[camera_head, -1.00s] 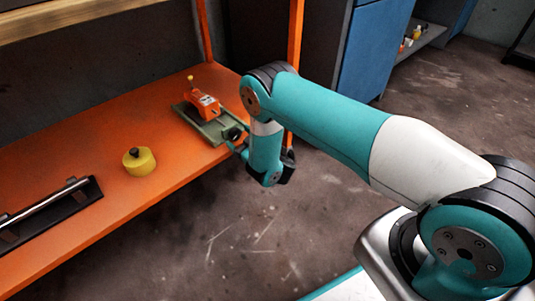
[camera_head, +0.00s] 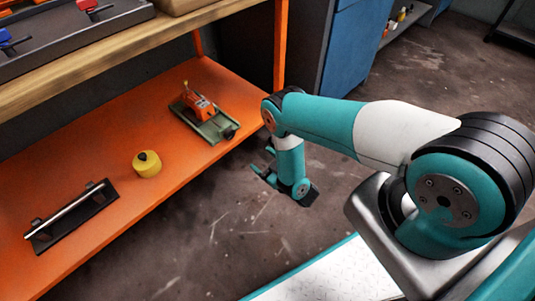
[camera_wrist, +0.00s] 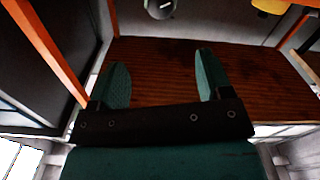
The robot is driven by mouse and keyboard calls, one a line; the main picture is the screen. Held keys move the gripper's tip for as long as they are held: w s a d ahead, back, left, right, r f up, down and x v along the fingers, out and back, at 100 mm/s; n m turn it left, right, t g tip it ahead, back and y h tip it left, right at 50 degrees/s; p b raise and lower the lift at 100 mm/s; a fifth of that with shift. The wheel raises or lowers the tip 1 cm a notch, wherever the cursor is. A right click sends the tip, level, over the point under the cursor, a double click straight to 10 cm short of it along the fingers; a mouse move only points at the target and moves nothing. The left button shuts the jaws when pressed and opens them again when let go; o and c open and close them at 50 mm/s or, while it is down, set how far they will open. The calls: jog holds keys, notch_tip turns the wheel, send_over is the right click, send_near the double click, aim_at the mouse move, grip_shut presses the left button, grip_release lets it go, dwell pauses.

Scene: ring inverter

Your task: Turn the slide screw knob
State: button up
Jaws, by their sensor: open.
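The slide screw knob (camera_head: 229,134) is a small black knob at the front end of a green slide base (camera_head: 213,126). An orange block (camera_head: 198,104) with a yellow top sits on that base, on the orange shelf. My gripper (camera_head: 262,166) is off the shelf's front edge, lower right of the knob and apart from it. In the wrist view my gripper (camera_wrist: 163,78) shows two teal fingers spread wide with nothing between them. The knob cannot be made out in the wrist view.
On the orange shelf (camera_head: 105,160) lie a yellow cylinder (camera_head: 147,164) with a black knob and a black holder (camera_head: 72,217) with a metal rod. A wooden shelf (camera_head: 110,38) is above. An orange post (camera_head: 280,50) stands behind my arm. Floor in front is clear.

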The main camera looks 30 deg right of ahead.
jog(key=shift+p+v, duration=0.95)
jog(key=shift+p, duration=0.15)
